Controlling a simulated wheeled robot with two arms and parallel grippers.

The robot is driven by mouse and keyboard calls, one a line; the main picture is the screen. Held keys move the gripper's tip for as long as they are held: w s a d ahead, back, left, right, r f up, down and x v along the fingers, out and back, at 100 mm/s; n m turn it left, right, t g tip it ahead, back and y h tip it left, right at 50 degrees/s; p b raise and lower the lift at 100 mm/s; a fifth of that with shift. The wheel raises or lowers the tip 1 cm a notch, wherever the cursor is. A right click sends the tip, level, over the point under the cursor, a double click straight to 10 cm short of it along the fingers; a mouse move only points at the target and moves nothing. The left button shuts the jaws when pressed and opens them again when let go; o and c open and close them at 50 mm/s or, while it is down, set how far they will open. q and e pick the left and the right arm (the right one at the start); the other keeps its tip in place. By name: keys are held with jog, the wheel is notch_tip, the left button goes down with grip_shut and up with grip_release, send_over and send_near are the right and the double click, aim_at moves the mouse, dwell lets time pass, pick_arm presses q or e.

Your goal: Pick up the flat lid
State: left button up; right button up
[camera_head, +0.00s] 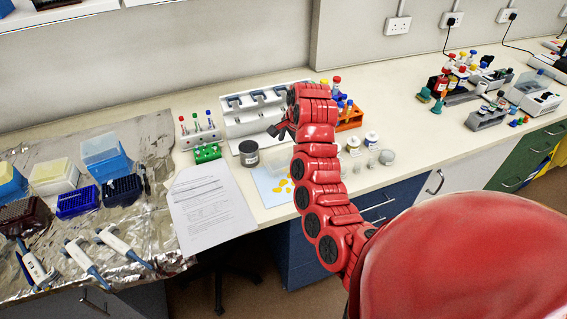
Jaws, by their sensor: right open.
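My right arm reaches up the middle of the view, and its dark gripper (278,130) hangs over the bench, above and right of a dark jar (249,154). The gripper is small here; it is open, with nothing seen between its fingers. A small pale round piece (387,157) lies on the bench to the right of my arm; it may be the flat lid, but it is too small to be sure. My arm hides part of the bench between it and the jar. My left gripper is out of view.
A pale blue mat (265,193) with yellow bits lies under the arm. Small jars (371,139) stand right of it. Papers (210,208) and foil (150,225) cover the left.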

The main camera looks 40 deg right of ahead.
aim_at(286, 161)
jog(key=x, duration=0.2)
jog(key=shift+w+f, duration=0.1)
jog(key=shift+f, duration=0.15)
jog(key=shift+w+d+f+p, duration=0.1)
jog(key=shift+d+f+p, duration=0.05)
jog(key=shift+f+p, duration=0.15)
jog(key=p+x, duration=0.2)
jog(key=x, duration=0.1)
jog(key=shift+d+f, duration=0.1)
jog(key=shift+f, duration=0.25)
jog(key=shift+w+f, duration=0.2)
jog(key=shift+f, duration=0.15)
jog(key=c, duration=1.2)
